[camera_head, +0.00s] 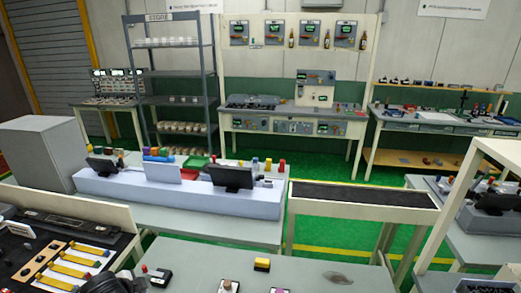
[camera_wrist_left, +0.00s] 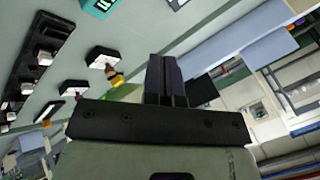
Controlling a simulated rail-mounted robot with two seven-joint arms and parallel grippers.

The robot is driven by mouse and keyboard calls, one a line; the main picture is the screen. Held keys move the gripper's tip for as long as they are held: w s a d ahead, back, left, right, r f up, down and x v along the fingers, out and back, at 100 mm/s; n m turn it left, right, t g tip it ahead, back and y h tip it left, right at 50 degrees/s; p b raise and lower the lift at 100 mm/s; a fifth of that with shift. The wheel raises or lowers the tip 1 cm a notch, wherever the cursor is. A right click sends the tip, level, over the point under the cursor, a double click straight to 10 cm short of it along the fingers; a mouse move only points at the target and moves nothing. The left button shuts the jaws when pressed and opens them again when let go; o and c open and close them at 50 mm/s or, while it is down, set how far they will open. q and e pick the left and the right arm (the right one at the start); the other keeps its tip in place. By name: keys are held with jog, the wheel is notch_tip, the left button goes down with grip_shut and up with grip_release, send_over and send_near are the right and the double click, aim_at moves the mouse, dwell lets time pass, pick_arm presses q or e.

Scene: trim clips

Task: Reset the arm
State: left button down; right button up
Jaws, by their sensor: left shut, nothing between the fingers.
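My left gripper (camera_wrist_left: 166,80) shows in the left wrist view. Its two dark fingers are together with nothing between them. It is over or beside a grey table surface (camera_wrist_left: 130,25), apart from the small parts on it.
The near grey table (camera_head: 310,262) holds a yellow block (camera_head: 262,264), an oval piece (camera_head: 338,277) and small fixtures. A black-topped conveyor (camera_head: 362,194) stands behind it. In the wrist view, small black-and-white fixtures (camera_wrist_left: 103,57) and a teal block (camera_wrist_left: 100,7) lie beside the gripper.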

pick_arm(q)
jog(key=s+d+r+n+t, duration=0.35)
jog(key=s+d+r, duration=0.4)
jog(key=d, duration=0.35)
jog(key=s+d+f+n+g+h, duration=0.1)
jog(key=s+d+f+n+g, duration=0.15)
jog(key=s+f, duration=0.95)
jog(key=s+d+f+n+g, duration=0.15)
jog(key=s+f+g, duration=0.25)
jog(key=s+f, duration=0.75)
jog(key=w+p+v, duration=0.2)
jog(key=p+v, duration=0.9)
jog(key=v, duration=0.2)
jog(key=w+r+p+v, duration=0.1)
jog(key=w+p+v, duration=0.1)
jog(key=p+v, duration=0.9)
notch_tip(320, 180, up, 2)
jog(key=shift+s+a+r+n+p, duration=0.15)
jog(key=shift+s+a+n+p, duration=0.2)
jog(key=shift+s+n, duration=0.1)
